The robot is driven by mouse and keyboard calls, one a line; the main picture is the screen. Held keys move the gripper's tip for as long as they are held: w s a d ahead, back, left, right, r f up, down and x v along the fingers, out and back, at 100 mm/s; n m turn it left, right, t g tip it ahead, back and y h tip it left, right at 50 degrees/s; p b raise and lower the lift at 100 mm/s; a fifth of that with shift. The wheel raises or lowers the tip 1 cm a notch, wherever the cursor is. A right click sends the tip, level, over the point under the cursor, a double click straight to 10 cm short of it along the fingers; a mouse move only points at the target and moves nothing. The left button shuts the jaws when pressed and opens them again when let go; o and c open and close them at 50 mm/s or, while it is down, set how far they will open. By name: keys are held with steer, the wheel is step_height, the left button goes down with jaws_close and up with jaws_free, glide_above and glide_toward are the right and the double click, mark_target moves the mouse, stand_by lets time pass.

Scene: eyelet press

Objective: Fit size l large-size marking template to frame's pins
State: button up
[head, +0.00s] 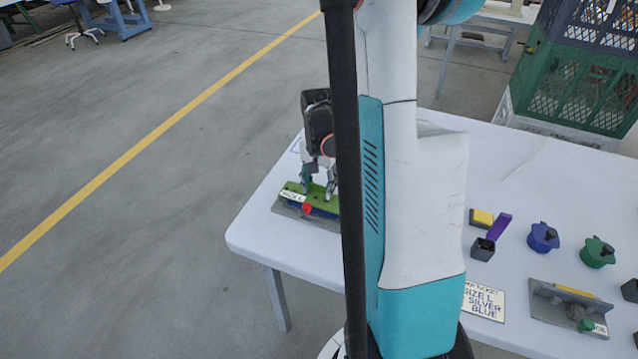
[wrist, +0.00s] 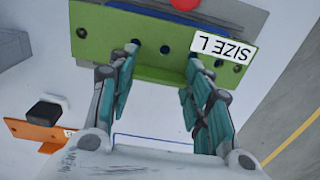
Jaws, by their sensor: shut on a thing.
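The green marking template (head: 291,188) carries a white "SIZE L" label and lies over the frame (head: 285,209) at the table's left end. The frame has a grey base, with a blue strip and a red knob (head: 308,208) showing at the template's front side. In the wrist view the template (wrist: 105,35) shows several dark or blue round spots; I cannot tell whether pins fill them. My gripper (head: 318,186) is shut on the template from above; its fingertips (wrist: 163,62) meet it in the wrist view. My arm hides the frame's right end, and any gap beneath the template is unclear.
An orange piece (wrist: 30,132) with a black block (wrist: 45,111) lies nearby. A ticket (head: 484,301) reads "SIZE L SILVER BLUE". Blue (head: 543,238) and green (head: 598,252) lidded pots and a grey fixture (head: 568,308) stand right. The table's left edge is close.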

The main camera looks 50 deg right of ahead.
mark_target(319, 185)
steer(key=shift+f+b, duration=0.4)
steer(key=shift+f, duration=0.15)
steer(key=o, duration=1.1)
steer(key=shift+o, duration=0.2)
steer(key=shift+r, duration=0.15)
steer(key=shift+r+p, duration=1.8)
steer(key=shift+r, duration=0.65)
